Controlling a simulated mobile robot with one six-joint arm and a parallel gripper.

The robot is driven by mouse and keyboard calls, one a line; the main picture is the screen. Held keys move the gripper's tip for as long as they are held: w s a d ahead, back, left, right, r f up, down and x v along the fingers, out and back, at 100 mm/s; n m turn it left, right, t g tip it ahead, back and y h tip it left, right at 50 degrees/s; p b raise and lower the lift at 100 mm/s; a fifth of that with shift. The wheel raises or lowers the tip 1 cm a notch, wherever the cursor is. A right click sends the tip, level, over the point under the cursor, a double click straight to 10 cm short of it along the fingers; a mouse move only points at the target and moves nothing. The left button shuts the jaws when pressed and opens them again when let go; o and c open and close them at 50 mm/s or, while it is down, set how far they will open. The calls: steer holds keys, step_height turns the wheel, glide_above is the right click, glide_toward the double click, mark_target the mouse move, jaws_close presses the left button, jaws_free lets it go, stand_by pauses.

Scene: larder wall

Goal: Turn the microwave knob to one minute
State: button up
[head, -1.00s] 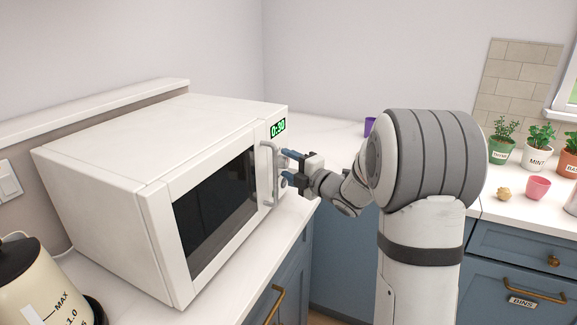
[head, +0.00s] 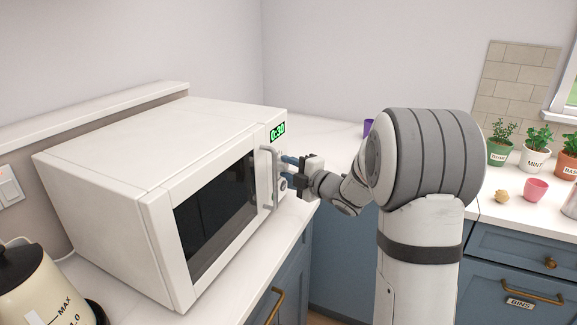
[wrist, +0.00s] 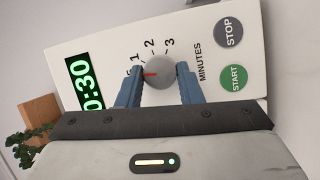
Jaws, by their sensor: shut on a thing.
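The white microwave (head: 130,150) stands on the counter with its door shut. Its green display (head: 277,131) reads 0:30; the display also shows in the wrist view (wrist: 85,85). The round grey microwave knob (wrist: 161,72) sits on the control panel, beside printed marks for 1, 2 and 3 minutes. Its red pointer points left in the wrist view, toward a partly hidden mark below the 1. My gripper (wrist: 160,82) is shut on the knob, one blue finger on each side. In the head view my gripper (head: 288,171) is at the panel, just right of the door handle (head: 268,178).
STOP (wrist: 229,32) and START (wrist: 233,77) buttons lie beside the knob. A cream kettle (head: 35,290) stands at the front left. Potted herbs (head: 537,150), a pink cup (head: 536,189) and a purple cup (head: 368,127) stand on the counter to the right.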

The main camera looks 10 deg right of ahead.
steer(key=m+p, duration=0.1)
steer(key=p, duration=0.1)
steer(key=r+m+g+p, duration=0.1)
steer(key=m+p, duration=0.1)
steer(key=shift+g+p, duration=0.3)
steer(key=shift+p, duration=0.1)
steer(key=m+g+p, duration=0.1)
steer(key=m+p, duration=0.1)
steer(key=p, duration=0.1)
steer(key=shift+w+d+f, duration=0.1)
steer(key=shift+f, duration=0.05)
steer(key=o, duration=1)
steer(key=shift+f, duration=0.1)
steer(key=v, duration=0.7)
steer(key=shift+s+d, duration=0.15)
steer(key=shift+s, duration=0.2)
